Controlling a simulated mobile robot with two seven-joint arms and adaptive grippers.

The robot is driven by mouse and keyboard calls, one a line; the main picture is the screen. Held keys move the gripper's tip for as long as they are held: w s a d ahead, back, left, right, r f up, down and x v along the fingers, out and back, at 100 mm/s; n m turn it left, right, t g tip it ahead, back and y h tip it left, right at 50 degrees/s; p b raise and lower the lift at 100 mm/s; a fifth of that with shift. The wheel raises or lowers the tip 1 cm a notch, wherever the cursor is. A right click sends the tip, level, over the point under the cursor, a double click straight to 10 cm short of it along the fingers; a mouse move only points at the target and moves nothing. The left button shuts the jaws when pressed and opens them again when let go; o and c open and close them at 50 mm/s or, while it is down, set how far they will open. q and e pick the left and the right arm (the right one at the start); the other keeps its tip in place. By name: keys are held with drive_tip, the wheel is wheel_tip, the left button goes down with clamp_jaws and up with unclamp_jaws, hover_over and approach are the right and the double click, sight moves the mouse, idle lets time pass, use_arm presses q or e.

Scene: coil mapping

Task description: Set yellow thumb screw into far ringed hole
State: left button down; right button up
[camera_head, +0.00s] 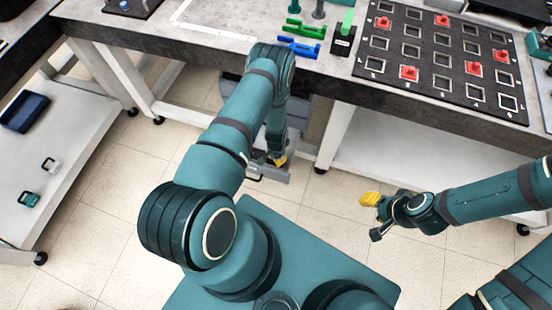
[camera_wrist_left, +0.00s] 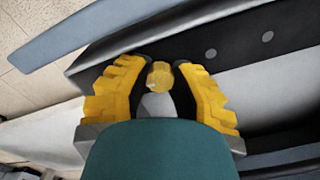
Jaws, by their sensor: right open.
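The yellow thumb screw (camera_wrist_left: 160,75) shows in the left wrist view, between the yellow fingers of my left gripper (camera_wrist_left: 162,84). The fingers close in on both sides of its round head, and a grey part shows below it. In the head view my left gripper (camera_head: 278,161) hangs low in front of the table, and the screw is not discernible there. My right gripper (camera_head: 371,199) is open and empty, over the floor at right. I cannot identify the far ringed hole. Two grey round spots (camera_wrist_left: 267,36) show on a dark surface beyond the left fingers.
The table (camera_head: 330,88) edge is behind my left forearm. On it are a black board (camera_head: 390,64) with square frames and red pieces, green and blue holders (camera_head: 300,46), and a black block (camera_head: 342,42). A white side shelf (camera_head: 75,150) stands at left. Open floor lies between.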

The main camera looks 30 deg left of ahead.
use_arm(q)
drive_tip(key=shift+r+p, duration=1)
drive_tip(key=shift+r, duration=0.7)
idle(0.6)
drive_tip(key=shift+r+p, duration=1)
drive_tip(key=shift+r, duration=0.7)
